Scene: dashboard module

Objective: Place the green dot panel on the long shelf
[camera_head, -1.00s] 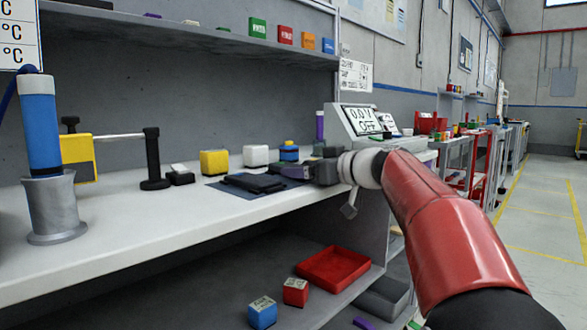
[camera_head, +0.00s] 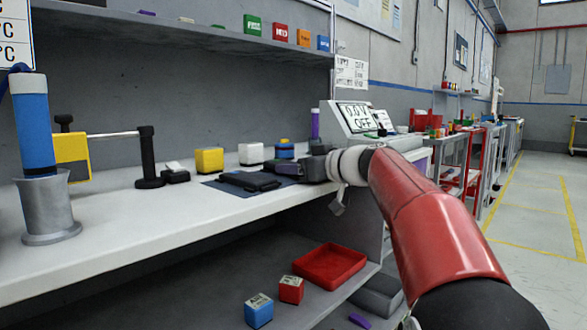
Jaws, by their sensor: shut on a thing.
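My gripper (camera_head: 289,168) reaches in from the right, low over the white worktop, at the right end of a black flat panel (camera_head: 249,181). It appears shut on that panel's end, but the fingertips are small and dark. The panel lies at or just above a dark mat (camera_head: 217,184). No green dot shows on it from here, so I cannot confirm it is the green dot panel. A long shelf (camera_head: 160,36) runs above the worktop at the back, with small coloured boxes along it.
A yellow block (camera_head: 209,160), a white block (camera_head: 251,154) and a blue-yellow piece (camera_head: 284,150) stand behind the mat. A clamp stand (camera_head: 148,160) and blue cylinder (camera_head: 36,130) are left. A red tray (camera_head: 329,265) sits below.

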